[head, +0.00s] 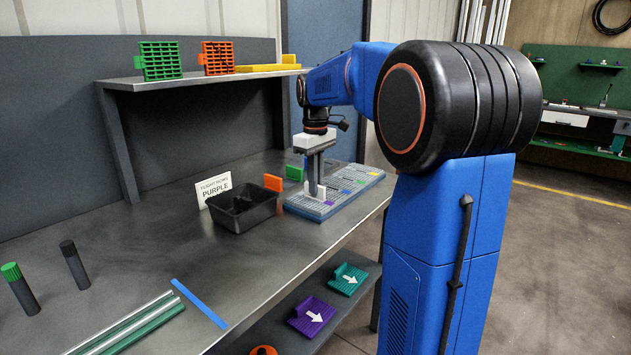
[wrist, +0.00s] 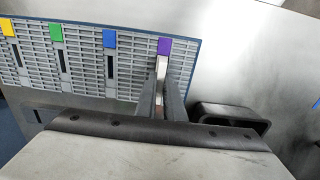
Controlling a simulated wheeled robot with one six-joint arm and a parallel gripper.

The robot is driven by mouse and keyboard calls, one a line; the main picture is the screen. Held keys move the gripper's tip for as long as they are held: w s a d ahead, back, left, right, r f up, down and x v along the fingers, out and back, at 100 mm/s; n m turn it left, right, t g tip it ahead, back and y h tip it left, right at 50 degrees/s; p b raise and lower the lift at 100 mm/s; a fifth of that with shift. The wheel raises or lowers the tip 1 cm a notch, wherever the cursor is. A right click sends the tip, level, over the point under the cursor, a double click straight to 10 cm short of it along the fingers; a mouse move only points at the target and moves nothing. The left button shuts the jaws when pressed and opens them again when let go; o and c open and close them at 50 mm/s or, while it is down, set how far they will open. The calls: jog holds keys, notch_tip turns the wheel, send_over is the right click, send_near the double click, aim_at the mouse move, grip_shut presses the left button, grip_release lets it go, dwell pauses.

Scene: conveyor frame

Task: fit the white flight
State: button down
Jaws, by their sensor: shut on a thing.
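My gripper (head: 316,183) points down over the near end of the grey belt mat (head: 350,196). It is shut on the white flight (head: 320,191), an upright pale piece at the belt surface. In the wrist view the flight (wrist: 161,67) shows as a narrow pale strip between the two fingers, close to the purple marker (wrist: 164,46). The fingers hide most of it, and I cannot tell whether its foot is seated in the belt. A sign (head: 215,188) reads "FLIGHT ROWS: PURPLE".
A black bin (head: 243,209) stands left of the belt, with an orange block (head: 272,183) and a green block (head: 294,173) behind. The raised shelf (head: 200,79) holds green, orange and yellow parts. Purple (head: 312,315) and teal (head: 347,279) parts lie on the lower shelf.

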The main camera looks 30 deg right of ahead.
jog(key=shift+f, duration=0.1)
jog(key=c, duration=1.8)
grip_release()
notch_tip(320, 180, up, 17)
jog(key=shift+r, duration=0.2)
jog(key=s+a+f+m+t, duration=0.1)
jog(key=s+a+f, duration=0.4)
jog(key=s, duration=0.3)
jog(key=s+a+f+m+t, duration=0.1)
jog(key=s+a+f, duration=0.5)
jog(key=s, duration=0.1)
jog(key=s+a+f+m+t, duration=0.1)
jog(key=s+a+f, duration=0.1)
jog(key=s+f, duration=0.5)
jog(key=s+a+f+m+t, duration=0.1)
jog(key=s+a+f, duration=0.2)
jog(key=s+f, duration=0.5)
notch_tip(320, 180, down, 3)
jog(key=shift+f+t, duration=0.2)
jog(key=shift+t, duration=0.2)
